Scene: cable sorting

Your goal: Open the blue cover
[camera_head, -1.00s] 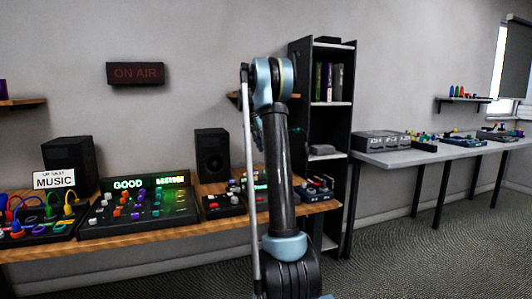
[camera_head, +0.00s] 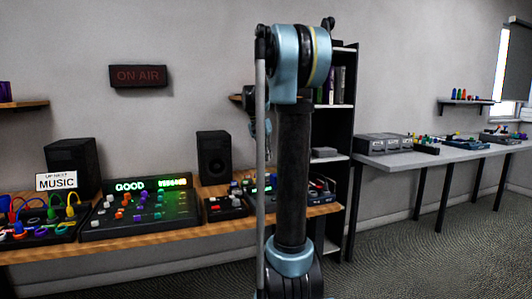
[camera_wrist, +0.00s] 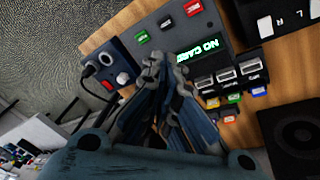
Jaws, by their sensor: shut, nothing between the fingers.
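I cannot surely single out the blue cover. A small blue piece (camera_wrist: 235,97) shows among coloured pieces right of the fingers, beside several black labelled blocks (camera_wrist: 228,73). The dark blue box (camera_wrist: 118,60) with a red button lies left of the fingers. The fingers hide part of the desk. In the head view, my upright arm hides part of the desk's right end, and the gripper is only partly visible.
A mixing console (camera_head: 140,208) and a speaker (camera_head: 213,157) stand on the desk. A dark shelf (camera_head: 340,130) stands behind my arm; a grey table (camera_head: 450,150) is at right.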

